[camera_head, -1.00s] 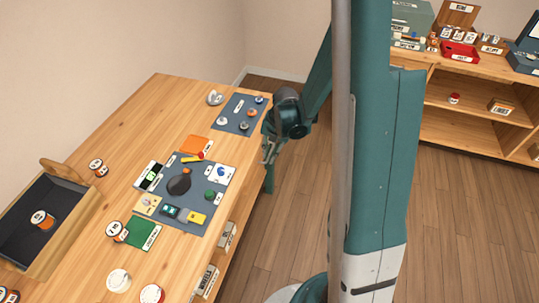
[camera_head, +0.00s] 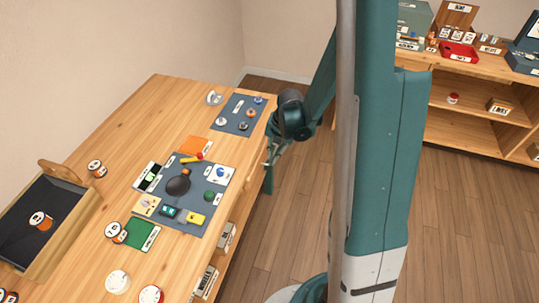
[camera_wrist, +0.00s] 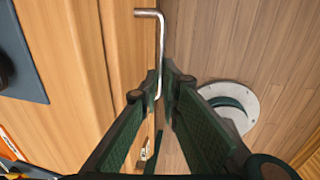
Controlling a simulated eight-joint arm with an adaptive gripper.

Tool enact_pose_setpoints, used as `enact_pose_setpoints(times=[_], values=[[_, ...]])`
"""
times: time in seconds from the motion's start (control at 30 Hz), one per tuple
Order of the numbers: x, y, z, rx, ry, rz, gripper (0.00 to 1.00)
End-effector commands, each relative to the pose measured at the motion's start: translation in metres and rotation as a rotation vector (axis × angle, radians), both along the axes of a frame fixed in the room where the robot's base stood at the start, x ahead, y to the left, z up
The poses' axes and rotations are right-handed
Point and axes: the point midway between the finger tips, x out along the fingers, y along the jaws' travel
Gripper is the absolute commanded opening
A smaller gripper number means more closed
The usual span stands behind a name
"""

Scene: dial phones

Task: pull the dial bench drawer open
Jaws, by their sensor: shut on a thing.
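The dial bench (camera_head: 140,105) is a wooden table at left in the head view. Its edge runs down the left of the wrist view. A bent metal bar handle (camera_wrist: 161,40) stands out from the wooden drawer front (camera_wrist: 128,70). My gripper (camera_wrist: 168,84) is shut on the lower part of this handle, with a dark finger on each side. In the head view my gripper (camera_head: 268,158) is at the bench's right edge, and the handle is too small to make out there. I cannot tell whether the drawer stands out from the bench.
A dark mat (camera_head: 205,222) with phone parts and a smaller mat (camera_head: 228,125) lie on the bench. A tray (camera_head: 72,240) is at the left. Labelled boxes (camera_head: 226,238) sit below the bench top. The floor (camera_head: 300,210) beside the bench is clear.

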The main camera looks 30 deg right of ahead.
Motion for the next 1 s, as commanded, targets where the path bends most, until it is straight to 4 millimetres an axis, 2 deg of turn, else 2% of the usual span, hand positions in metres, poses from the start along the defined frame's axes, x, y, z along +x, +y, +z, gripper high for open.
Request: enact_pose_setpoints(times=[0.7,1.0], values=[[-0.092,-0.091,-0.001,0.0,0.001,-0.005,0.0],[-0.117,-0.117,0.0,-0.001,0.0,-0.003,0.0]])
